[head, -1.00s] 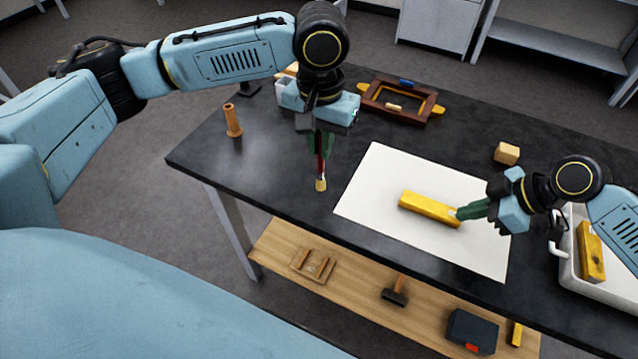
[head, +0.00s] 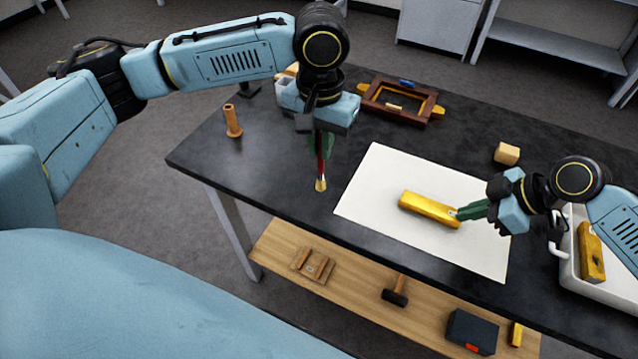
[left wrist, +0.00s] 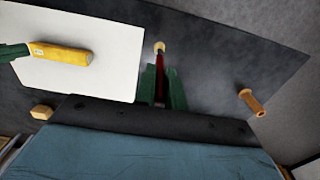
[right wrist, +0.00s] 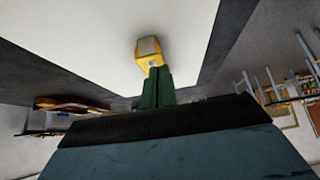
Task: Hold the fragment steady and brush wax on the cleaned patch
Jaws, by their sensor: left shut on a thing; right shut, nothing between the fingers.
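The fragment (head: 428,208) is a gold bar lying on a white sheet (head: 380,165). A small pale patch (head: 452,214) shows near its right end. My right gripper (head: 468,212) is shut with nothing between its fingers. Its tips are at the bar's right end; in the right wrist view the bar (right wrist: 148,55) shows just beyond them. My left gripper (head: 320,143) is shut on a brush (head: 320,172) with a red handle and pale bristles. The brush hangs bristles down, left of the sheet. It also shows in the left wrist view (left wrist: 160,70).
An orange-brown peg (head: 233,120) stands at the table's left. A wooden frame (head: 400,102) and a tan block (head: 507,154) lie at the back. A white tray (head: 567,270) holding a gold piece (head: 591,252) is at right. A lower shelf (head: 350,300) carries a mallet (head: 396,290).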

